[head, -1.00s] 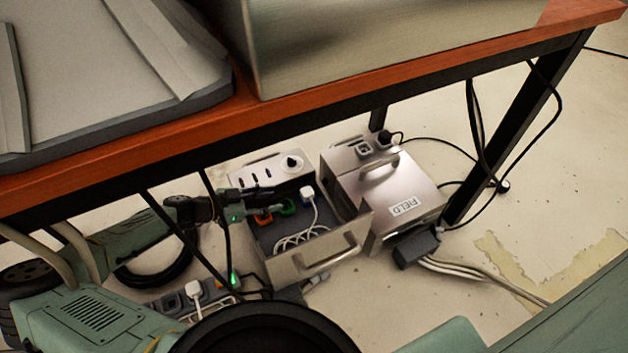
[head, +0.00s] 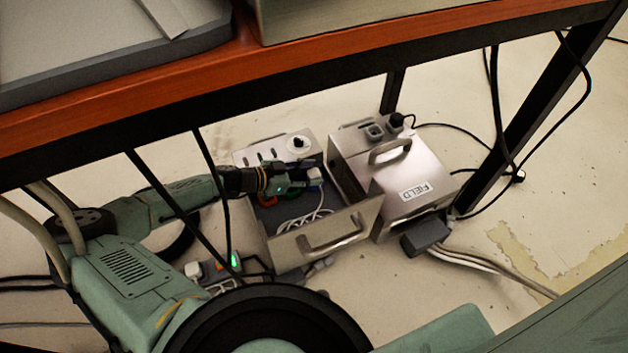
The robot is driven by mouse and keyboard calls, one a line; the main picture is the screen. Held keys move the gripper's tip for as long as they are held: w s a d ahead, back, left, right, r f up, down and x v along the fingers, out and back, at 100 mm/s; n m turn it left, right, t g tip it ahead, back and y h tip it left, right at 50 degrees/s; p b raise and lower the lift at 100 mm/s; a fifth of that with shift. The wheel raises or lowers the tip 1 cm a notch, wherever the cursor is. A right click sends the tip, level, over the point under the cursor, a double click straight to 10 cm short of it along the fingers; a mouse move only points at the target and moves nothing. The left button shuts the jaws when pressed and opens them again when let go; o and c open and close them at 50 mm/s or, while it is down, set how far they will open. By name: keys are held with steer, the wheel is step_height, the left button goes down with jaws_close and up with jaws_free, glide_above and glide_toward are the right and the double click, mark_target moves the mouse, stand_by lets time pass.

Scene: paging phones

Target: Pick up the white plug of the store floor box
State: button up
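An open metal box (head: 372,212) with a drawer-like tray and front handle stands on the floor under the table; no "store" label is readable on it. Inside it, a white plug (head: 315,174) stands at the back right, with a coiled white cable (head: 305,221) below. My gripper (head: 303,178) reaches into the box from the left, its dark fingertips close beside the white plug. Whether they touch it or how far they are open is too small to tell. Green and orange pieces in the box are partly hidden by the gripper.
A closed metal box labelled FIELD (head: 414,191) stands close on the right. A power strip (head: 220,268) with a white plug and green light lies front left. The orange-edged table (head: 330,60) and its dark struts cross above my arm.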

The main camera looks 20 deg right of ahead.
steer(key=shift+c, duration=0.4)
steer(key=c, duration=0.9)
steer(key=shift+o, duration=0.2)
